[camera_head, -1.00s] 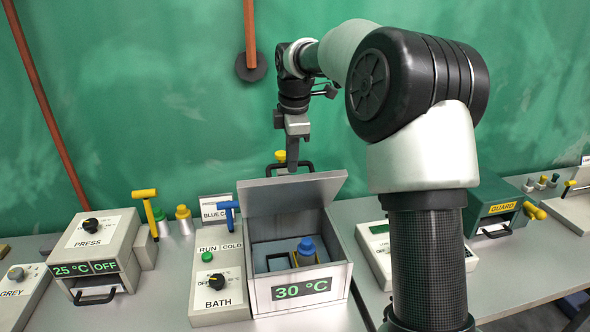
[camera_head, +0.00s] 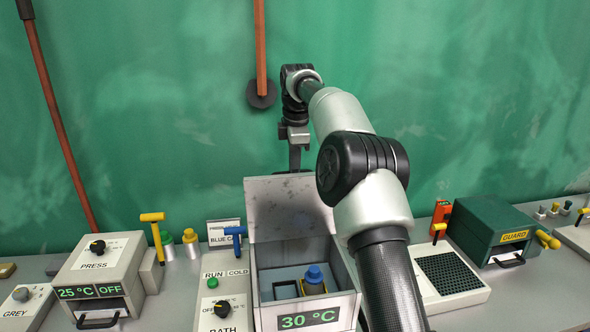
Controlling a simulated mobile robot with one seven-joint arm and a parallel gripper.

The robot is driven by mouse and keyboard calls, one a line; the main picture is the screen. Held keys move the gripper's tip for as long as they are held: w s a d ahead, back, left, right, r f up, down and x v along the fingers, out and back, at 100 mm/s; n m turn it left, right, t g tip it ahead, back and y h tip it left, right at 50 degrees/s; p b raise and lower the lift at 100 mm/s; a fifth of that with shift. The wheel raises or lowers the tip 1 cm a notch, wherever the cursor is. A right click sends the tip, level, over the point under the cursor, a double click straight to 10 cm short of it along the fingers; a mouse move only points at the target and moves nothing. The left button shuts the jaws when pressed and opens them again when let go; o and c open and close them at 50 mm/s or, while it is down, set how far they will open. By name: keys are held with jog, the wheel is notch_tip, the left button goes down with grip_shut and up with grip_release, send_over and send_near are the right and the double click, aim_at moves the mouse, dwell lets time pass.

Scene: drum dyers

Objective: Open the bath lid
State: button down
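The bath (camera_head: 262,320) is a light grey box with a green "30 °C" display on its front. Its grey lid (camera_head: 275,210) stands raised at the back, close to upright, so the inside shows. A blue-capped container (camera_head: 314,280) sits inside next to a dark-framed holder (camera_head: 285,290). My gripper (camera_head: 295,162) points down at the lid's top edge, seemingly just behind it. The fingertips and the lid's handle are hidden or too small to make out, so I cannot tell whether they touch.
A control box (camera_head: 212,300) with a black knob and blue lever (camera_head: 236,233) stands left of the bath. The press (camera_head: 100,265) is further left. A panel with a dark grille (camera_head: 450,275) and a green guard box (camera_head: 495,235) stand right. The green wall (camera_head: 150,120) is behind.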

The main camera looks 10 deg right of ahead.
jog(key=shift+s+f, duration=0.1)
jog(key=shift+f, duration=0.35)
jog(key=c, duration=2.2)
grip_release()
jog(key=o, duration=0.4)
jog(key=shift+w, duration=0.2)
jog(key=shift+v, duration=3.95)
